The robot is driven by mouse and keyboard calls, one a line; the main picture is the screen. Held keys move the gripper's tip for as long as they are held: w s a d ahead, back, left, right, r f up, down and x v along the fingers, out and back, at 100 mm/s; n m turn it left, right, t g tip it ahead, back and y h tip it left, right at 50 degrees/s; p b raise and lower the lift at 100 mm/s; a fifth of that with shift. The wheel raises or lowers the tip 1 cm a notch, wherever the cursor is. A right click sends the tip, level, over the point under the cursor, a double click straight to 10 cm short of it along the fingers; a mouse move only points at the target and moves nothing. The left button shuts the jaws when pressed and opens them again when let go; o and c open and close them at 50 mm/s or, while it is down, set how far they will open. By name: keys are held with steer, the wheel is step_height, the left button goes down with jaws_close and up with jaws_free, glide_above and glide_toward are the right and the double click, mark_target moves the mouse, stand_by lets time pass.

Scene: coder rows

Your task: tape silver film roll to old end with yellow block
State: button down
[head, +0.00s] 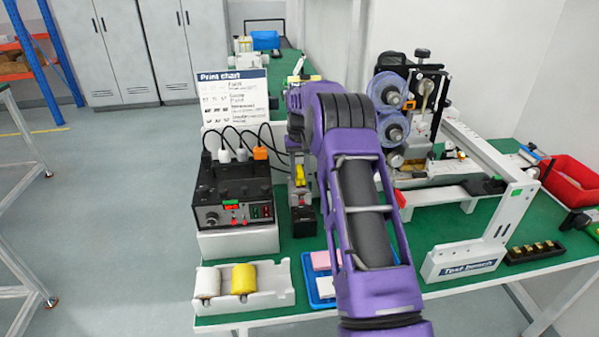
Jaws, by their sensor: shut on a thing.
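My gripper (300,190) points down at the left of my purple arm, over the bench, partly hidden by the wrist. It is shut on a small yellow piece, which I take for the yellow block (300,174); a black part (303,220) shows just below, and I cannot tell if it is touching. Two shiny bluish-clear rolls, an upper one (388,90) and a lower one (393,130), sit on the machine at right. I cannot tell which is the silver film roll; the film's old end does not show.
A black control box (233,192) with cables stands at left. In front, a white tray (270,299) holds a white roll and a yellow roll. A blue tray (312,290) is partly behind my arm. A white frame (475,258) and red bin (570,185) stand right.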

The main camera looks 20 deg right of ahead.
steer(key=shift+r+p, duration=0.6)
steer(key=shift+r, duration=1.1)
steer(key=d, duration=0.3)
steer(key=s+d, duration=0.1)
steer(key=d, duration=0.3)
steer(key=shift+s, duration=0.15)
steer(key=shift+s+d+f, duration=0.15)
steer(key=shift+d, duration=0.25)
steer(key=shift+f, duration=1.15)
steer(key=shift+f, duration=0.55)
steer(key=shift+r, duration=0.1)
steer(key=shift+r, duration=1.75)
steer(key=shift+a, duration=0.1)
